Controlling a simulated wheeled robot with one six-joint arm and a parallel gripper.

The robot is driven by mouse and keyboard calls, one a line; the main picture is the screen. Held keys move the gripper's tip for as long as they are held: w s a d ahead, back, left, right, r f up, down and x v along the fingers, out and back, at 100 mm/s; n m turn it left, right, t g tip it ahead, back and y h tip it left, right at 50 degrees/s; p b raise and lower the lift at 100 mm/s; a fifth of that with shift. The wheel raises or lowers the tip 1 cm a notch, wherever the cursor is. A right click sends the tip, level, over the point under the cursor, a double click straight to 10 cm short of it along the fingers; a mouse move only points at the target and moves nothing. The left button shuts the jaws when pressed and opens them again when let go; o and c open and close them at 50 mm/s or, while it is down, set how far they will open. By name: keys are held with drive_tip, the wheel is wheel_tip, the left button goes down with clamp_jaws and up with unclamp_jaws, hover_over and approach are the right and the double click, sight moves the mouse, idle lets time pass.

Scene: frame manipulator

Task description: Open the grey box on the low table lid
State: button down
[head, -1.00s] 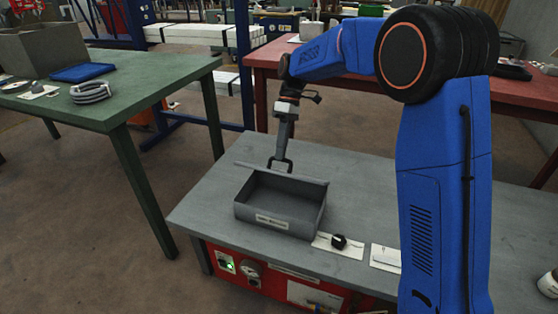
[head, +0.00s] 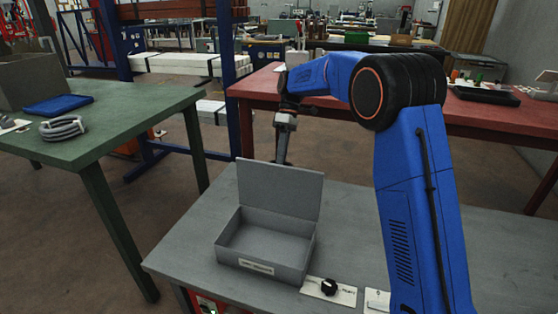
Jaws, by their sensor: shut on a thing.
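The grey box (head: 262,266) sits on the low grey table, with a label on its front. Its lid (head: 280,190) stands up steeply at the back edge, with its inner face towards me. The inside of the box shows and looks empty.
A white card with a small black object (head: 328,287) lies right of the box on the low table (head: 350,222). A green table (head: 120,115) stands at the left, with a cable coil and blue tray. A red table (head: 460,120) stands behind.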

drive_tip(key=shift+w+d+f+g, duration=0.3)
drive_tip(key=shift+w+f+g, duration=0.35)
drive_tip(key=shift+w, duration=0.25)
drive_tip(key=c, duration=1.8)
unclamp_jaws()
drive_tip(key=shift+r, duration=0.15)
drive_tip(key=v, duration=1.2)
drive_tip(key=shift+d, duration=0.15)
